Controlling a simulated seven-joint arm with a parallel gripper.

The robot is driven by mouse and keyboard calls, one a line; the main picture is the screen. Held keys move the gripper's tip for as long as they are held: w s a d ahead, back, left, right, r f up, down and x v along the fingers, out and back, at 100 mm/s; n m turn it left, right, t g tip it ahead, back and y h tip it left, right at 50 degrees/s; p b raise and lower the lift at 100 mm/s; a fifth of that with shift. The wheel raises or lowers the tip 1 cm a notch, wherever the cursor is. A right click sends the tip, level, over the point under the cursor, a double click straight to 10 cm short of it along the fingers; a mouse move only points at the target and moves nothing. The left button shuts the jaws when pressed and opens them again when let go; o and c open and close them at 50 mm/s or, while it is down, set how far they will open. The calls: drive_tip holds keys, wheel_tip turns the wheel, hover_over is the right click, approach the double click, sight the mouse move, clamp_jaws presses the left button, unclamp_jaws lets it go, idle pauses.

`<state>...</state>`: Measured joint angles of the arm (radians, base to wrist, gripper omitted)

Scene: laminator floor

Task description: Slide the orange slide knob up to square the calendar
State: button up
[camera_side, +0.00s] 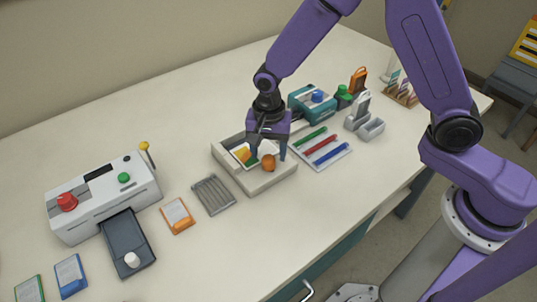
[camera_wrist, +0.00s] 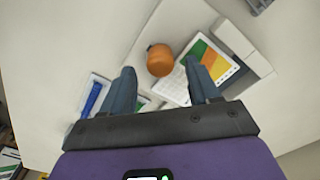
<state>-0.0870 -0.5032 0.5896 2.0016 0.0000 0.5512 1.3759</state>
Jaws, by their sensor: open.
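The orange slide knob (camera_side: 268,163) stands on the near right part of a beige tray-like device. It also shows in the wrist view (camera_wrist: 160,60), as a rounded orange knob between and slightly past my fingertips. The calendar (camera_wrist: 210,67), a white sheet with a green, yellow and orange picture, lies in the device beside the knob. In the side view the calendar (camera_side: 242,154) is partly hidden by my gripper. My gripper (camera_side: 268,155) is over the device with its fingers apart and empty. I cannot tell whether a finger touches the knob.
The device rim (camera_side: 253,186) surrounds the calendar. A white tray with green, red and blue sticks (camera_side: 322,149) is close on the right. A grey ribbed tray (camera_side: 213,195), an orange card pack (camera_side: 178,215) and a white machine (camera_side: 103,197) are left.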

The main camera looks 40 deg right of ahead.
sight(261, 158)
drive_tip(key=shift+f, duration=1.1)
clamp_jaws()
drive_tip(key=shift+w+r, duration=0.1)
drive_tip(key=shift+w, duration=1.45)
unclamp_jaws()
wheel_tip(261, 158, up, 17)
drive_tip(key=shift+r, duration=0.2)
